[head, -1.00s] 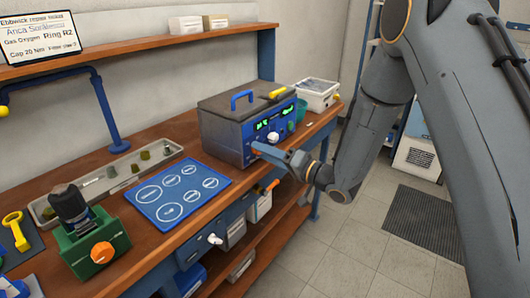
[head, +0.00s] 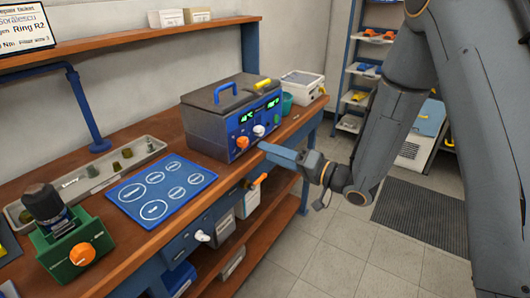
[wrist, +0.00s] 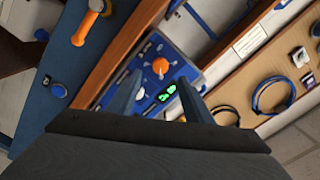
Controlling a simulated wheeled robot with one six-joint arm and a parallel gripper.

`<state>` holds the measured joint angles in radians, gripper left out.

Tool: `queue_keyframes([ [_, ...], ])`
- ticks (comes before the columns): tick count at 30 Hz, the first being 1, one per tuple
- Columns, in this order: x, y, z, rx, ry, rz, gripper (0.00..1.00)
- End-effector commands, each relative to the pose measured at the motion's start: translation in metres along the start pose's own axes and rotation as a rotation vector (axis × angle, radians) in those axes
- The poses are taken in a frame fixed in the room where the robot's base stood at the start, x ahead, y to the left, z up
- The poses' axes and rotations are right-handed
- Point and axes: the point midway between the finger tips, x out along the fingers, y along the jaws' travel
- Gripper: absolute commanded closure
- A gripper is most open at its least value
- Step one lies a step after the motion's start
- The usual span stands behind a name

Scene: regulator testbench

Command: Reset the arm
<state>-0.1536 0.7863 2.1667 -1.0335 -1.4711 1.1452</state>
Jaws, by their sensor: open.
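My gripper (head: 272,151) is open and empty. In the head view it hangs beside the workbench's front edge, to the right of and a little below the test unit (head: 215,128). That unit is a grey box with a blue front panel, lit green displays, an orange knob (head: 258,130), a white knob (head: 242,142) and a blue top handle. The wrist view shows two blue fingers (wrist: 158,92) spread apart, with the panel and its orange knob (wrist: 160,66) beyond them. My arm comes down from the upper right.
The workbench (head: 175,215) carries a blue ring mat (head: 135,200), a long grey tray (head: 75,190) and a green fixture (head: 95,235) with an orange knob. A white box (head: 302,85) stands at the back. Open floor (head: 335,250) lies right of the bench, with a dark mat (head: 415,215).

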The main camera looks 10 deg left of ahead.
Motion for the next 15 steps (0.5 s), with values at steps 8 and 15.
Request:
queue_keyframes([
  [8,-0.001,0.0,0.0,-0.001,0.0,0.0,0.54],
  [15,-0.015,0.025,-0.025,-0.121,0.027,0.208,0.54],
])
